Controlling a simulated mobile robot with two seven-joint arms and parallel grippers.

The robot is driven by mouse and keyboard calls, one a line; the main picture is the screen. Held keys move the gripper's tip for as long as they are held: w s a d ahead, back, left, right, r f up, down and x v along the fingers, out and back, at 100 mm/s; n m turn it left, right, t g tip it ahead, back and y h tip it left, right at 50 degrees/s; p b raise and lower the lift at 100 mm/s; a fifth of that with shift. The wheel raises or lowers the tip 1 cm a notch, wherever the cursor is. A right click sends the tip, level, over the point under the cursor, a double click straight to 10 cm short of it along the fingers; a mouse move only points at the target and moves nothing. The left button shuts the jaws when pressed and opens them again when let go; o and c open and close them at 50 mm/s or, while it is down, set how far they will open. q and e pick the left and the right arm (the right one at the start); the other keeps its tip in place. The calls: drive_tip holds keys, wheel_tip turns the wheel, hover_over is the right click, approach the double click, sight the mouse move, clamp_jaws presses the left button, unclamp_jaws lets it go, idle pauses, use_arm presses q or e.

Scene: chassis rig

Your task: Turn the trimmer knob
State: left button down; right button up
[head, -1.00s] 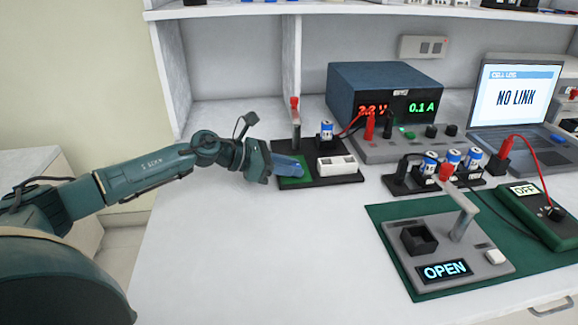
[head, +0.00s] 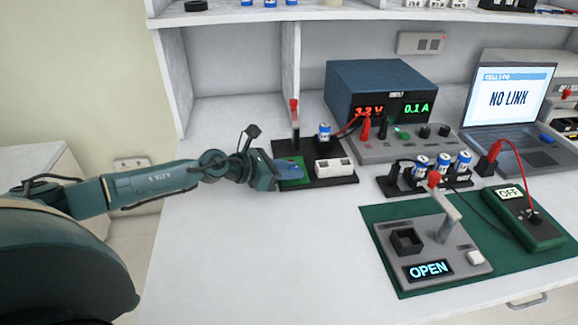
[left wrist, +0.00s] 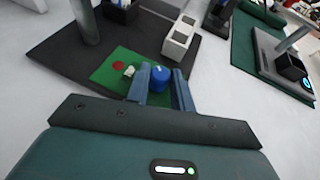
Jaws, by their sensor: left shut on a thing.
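The trimmer knob is a small round blue knob (left wrist: 160,77) with a white mark, on a green circuit board (left wrist: 108,72) that lies on a black base plate (head: 345,181). My left gripper (left wrist: 160,83) has its two blue fingers on either side of the knob and is shut on it. In the head view my left gripper (head: 288,171) reaches in from the left over the green board, and its fingers hide the knob. A red spot (left wrist: 118,65) and a small pale part (left wrist: 129,72) sit on the board beside the knob. My right gripper is not in view.
The base plate also carries a red-topped lever post (head: 295,119), a battery (head: 324,132) and a white two-slot block (head: 335,168). A power supply (head: 375,90), laptop (head: 510,90), meter (head: 525,218) and "OPEN" fixture (head: 440,245) stand right. The front-left bench is clear.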

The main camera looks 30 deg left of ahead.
use_arm(q)
drive_tip(key=c, duration=1.2)
unclamp_jaws()
drive_tip(key=b+v, duration=0.1)
drive_tip(key=v, duration=0.2)
drive_tip(key=b+v, duration=0.1)
drive_tip(key=v, duration=0.2)
drive_tip(key=b+v, duration=0.1)
drive_tip(key=v, duration=0.2)
drive_tip(key=shift+s+a+f, duration=0.25)
drive_tip(key=shift+s+a, duration=0.05)
drive_tip(key=shift+s+a+r, duration=0.15)
drive_tip(key=shift+s, duration=0.1)
drive_tip(key=shift+s+r, duration=0.2)
drive_tip(key=shift+r, duration=0.2)
drive_tip(key=shift+p+v, duration=0.9)
drive_tip(key=shift+p, duration=0.35)
drive_tip(key=shift+s+a, duration=0.1)
drive_tip(key=shift+a, duration=0.1)
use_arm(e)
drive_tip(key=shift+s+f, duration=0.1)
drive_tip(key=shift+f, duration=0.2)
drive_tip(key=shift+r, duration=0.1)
